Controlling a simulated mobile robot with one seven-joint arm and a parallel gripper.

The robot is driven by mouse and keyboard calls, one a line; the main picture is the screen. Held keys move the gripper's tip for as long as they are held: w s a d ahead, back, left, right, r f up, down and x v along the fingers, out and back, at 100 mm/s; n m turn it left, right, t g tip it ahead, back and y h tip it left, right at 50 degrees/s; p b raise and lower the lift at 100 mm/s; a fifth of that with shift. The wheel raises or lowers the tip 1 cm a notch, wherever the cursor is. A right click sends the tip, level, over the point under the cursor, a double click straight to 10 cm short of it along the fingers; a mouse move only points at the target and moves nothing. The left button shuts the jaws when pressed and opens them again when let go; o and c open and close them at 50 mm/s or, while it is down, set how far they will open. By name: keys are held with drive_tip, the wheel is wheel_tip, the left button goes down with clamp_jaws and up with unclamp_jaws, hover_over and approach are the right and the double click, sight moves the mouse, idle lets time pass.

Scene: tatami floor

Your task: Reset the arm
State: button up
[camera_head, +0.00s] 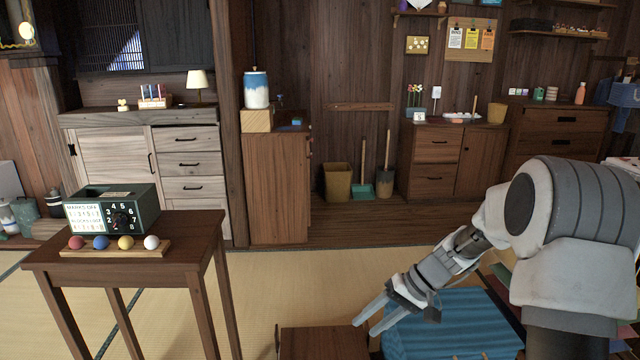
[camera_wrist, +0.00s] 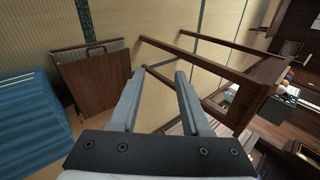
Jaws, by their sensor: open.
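My gripper (camera_head: 368,318) is at the end of my arm, low on the right side of the head view, with its two fingers apart and nothing between them. It points down and to the left, above or in front of a brown wooden box (camera_head: 320,342); I cannot tell the exact gap. In the wrist view my gripper (camera_wrist: 162,74) also shows its two fingers spread and empty. Beyond the fingertips are tatami floor and the legs of the small table.
A small wooden table (camera_head: 190,243) at the left bears a dial box (camera_head: 110,208) and a rack (camera_head: 115,251) of coloured balls. A blue ribbed thing (camera_head: 450,325) lies beneath my arm. Cabinets line the back wall. Tatami (camera_head: 290,290) between is clear.

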drive_tip(key=s+d+r+t+h+p, duration=0.1)
drive_tip(key=s+d+r+t+h, duration=0.2)
drive_tip(key=s+r, duration=0.8)
drive_tip(key=s+r+t+h, duration=0.3)
drive_tip(key=s+r+h, duration=0.35)
drive_tip(key=s, duration=0.85)
wheel_tip(320, 180, up, 29)
drive_tip(key=y+p, duration=0.1)
drive_tip(key=p, duration=2.6)
drive_tip(key=shift+w+f+g+y, duration=0.15)
drive_tip(key=shift+w+g+y, duration=0.15)
drive_tip(key=shift+y, duration=0.05)
